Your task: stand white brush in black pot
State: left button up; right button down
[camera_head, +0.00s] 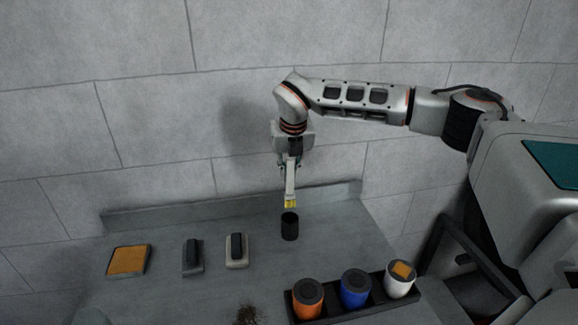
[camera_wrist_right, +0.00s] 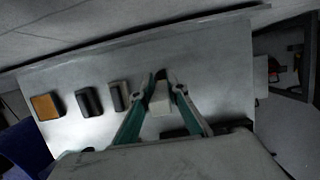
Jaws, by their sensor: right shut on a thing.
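The white brush (camera_head: 290,184) hangs upright, with its yellow bristle end (camera_head: 291,203) pointing down. My right gripper (camera_head: 290,166) is shut on its upper part, and the brush's white end (camera_wrist_right: 160,100) shows between the fingers (camera_wrist_right: 163,92) in the right wrist view. The black pot (camera_head: 289,228) stands upright on the grey table, right below the bristles in the head view. The bristle tip appears at or just above the pot's rim; I cannot tell whether it is inside. My left gripper is not in view.
An orange pad (camera_head: 128,260), a dark block (camera_head: 192,258) and a pale block with a dark grip (camera_head: 236,251) lie to the left. A black rack (camera_head: 328,314) with orange, blue and white canisters is at the front right. Dark debris (camera_head: 246,315) lies near the front. A wall rises behind.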

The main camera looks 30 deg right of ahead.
aim_at(289, 196)
jog(key=shift+f, duration=0.7)
jog(key=shift+f+b, duration=0.75)
jog(key=shift+f, duration=0.2)
jog(key=shift+f+b, duration=0.6)
jog(key=shift+f, duration=0.6)
jog(key=shift+f+b, duration=0.65)
jog(key=shift+f, duration=0.2)
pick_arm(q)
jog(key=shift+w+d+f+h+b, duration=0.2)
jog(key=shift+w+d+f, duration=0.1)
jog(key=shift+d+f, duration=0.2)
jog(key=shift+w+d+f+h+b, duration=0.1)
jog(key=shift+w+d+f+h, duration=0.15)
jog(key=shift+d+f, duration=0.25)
pick_arm(e)
jog(key=shift+f, duration=0.6)
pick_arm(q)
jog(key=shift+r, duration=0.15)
pick_arm(e)
jog(key=c, duration=1.9)
grip_release()
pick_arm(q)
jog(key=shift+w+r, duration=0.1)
